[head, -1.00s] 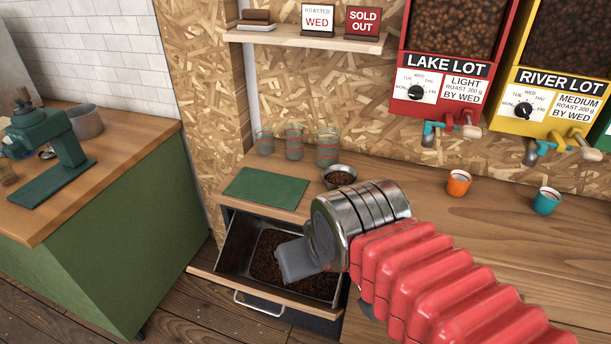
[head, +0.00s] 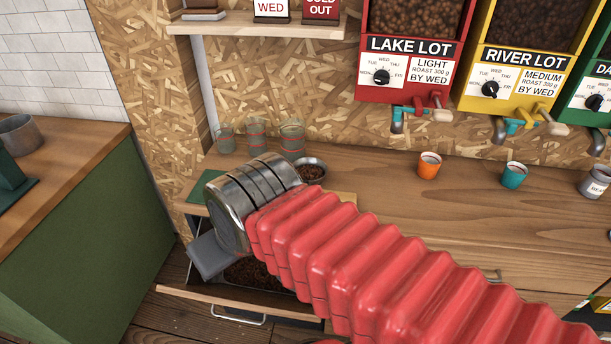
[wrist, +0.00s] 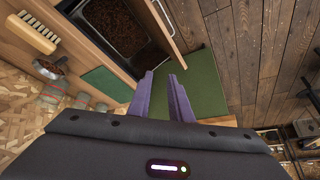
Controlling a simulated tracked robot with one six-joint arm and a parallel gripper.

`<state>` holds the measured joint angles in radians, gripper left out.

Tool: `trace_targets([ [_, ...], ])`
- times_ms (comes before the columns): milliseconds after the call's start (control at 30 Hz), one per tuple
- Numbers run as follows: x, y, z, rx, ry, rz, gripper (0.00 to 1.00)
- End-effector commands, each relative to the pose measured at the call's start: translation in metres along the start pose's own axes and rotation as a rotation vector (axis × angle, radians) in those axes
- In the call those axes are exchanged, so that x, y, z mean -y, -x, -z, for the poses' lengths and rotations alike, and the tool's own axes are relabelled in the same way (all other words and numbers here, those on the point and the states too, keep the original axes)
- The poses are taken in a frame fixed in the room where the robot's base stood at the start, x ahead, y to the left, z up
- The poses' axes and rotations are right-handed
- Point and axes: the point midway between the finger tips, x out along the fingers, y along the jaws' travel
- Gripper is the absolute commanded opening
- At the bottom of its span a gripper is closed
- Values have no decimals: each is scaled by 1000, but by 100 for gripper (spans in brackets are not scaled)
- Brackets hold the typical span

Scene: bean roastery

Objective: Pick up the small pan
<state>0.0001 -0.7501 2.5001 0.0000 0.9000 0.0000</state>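The small pan looks to be the round metal pan (head: 311,162) of dark beans on the wooden counter, just beyond my arm. In the wrist view a pan (wrist: 57,73) of beans shows at the left, between a brush and the glasses. Whether it has a handle I cannot tell. My gripper (head: 212,258) hangs over the left end of the open drawer, left of the pan and apart from it. In the wrist view its two purple fingers (wrist: 163,88) stand apart with nothing between them.
The open drawer (head: 240,304) holds a tray of dark beans. Several glasses (head: 256,137) stand behind a green mat (head: 205,187). A wooden brush (wrist: 32,33) lies near the pan. Orange (head: 429,166) and teal (head: 513,176) cups stand right, below the dispensers. Clear counter lies before them.

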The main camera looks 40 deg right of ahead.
Motion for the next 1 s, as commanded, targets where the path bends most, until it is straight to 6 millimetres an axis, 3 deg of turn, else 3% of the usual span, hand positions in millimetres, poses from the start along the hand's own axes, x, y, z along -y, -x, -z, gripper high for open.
trace_targets([
  [267, -7, 0, 10, 20, -37, -8, 18],
  [467, -27, -2, 37, 71, -143, -29, 18],
  [767, -85, -16, 82, 163, -347, -55, 18],
  [1000, -143, -33, 108, 229, -513, -65, 18],
])
